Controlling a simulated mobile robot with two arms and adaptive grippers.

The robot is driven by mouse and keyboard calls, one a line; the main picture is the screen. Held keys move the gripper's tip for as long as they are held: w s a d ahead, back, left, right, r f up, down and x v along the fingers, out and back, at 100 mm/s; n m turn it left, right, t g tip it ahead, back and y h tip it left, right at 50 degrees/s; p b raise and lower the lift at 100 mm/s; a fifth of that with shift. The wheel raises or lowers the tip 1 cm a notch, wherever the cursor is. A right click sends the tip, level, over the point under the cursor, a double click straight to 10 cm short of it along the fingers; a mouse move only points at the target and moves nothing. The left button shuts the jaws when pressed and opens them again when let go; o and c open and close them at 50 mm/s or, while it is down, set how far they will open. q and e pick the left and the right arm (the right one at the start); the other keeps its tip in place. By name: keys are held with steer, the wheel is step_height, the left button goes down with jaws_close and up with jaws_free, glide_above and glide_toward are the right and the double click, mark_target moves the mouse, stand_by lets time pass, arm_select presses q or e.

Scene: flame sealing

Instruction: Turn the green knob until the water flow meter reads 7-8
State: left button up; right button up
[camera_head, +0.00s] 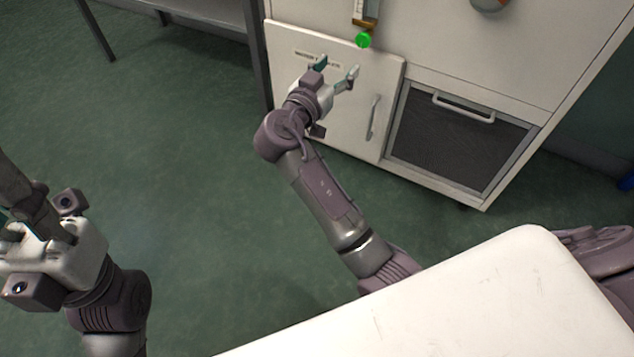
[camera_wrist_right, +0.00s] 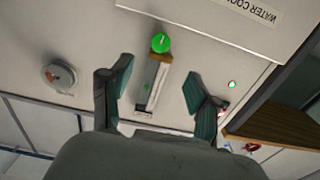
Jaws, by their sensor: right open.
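The green knob (camera_head: 363,40) sits on the front of the white cabinet, at the lower end of the flow meter (camera_head: 365,12), whose top is cut off in the head view. In the right wrist view the knob (camera_wrist_right: 161,43) and the flow meter tube (camera_wrist_right: 152,85) show between the fingers; its reading is too small to tell. My right gripper (camera_head: 337,69) is open and empty, below and left of the knob, apart from it. In the wrist view its fingertips (camera_wrist_right: 160,72) are spread wide. My left gripper (camera_head: 35,235) is at the far left, its fingers not clearly shown.
A round gauge or dial (camera_wrist_right: 60,76) is on the panel beside the meter. Below are a white door with a handle (camera_head: 373,117) and a dark mesh panel (camera_head: 455,140). A grey table frame (camera_head: 255,55) stands left of the cabinet. The green floor (camera_head: 170,150) is clear.

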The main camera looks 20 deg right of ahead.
step_height(320, 180, down, 10)
steer(key=a+n+y+p, duration=0.3)
steer(key=n+y+p, duration=0.35)
steer(key=p, duration=0.55)
steer(key=s+a+f+n+g+y+p, duration=0.1)
steer(key=s+f+n+g+y+p, duration=0.2)
steer(key=s+f+n+p, duration=0.2)
steer(key=s+f+p, duration=0.3)
steer(key=f, duration=0.2)
steer(key=shift+s+a+f+g+p, duration=0.3)
steer(key=shift+a+p, duration=0.1)
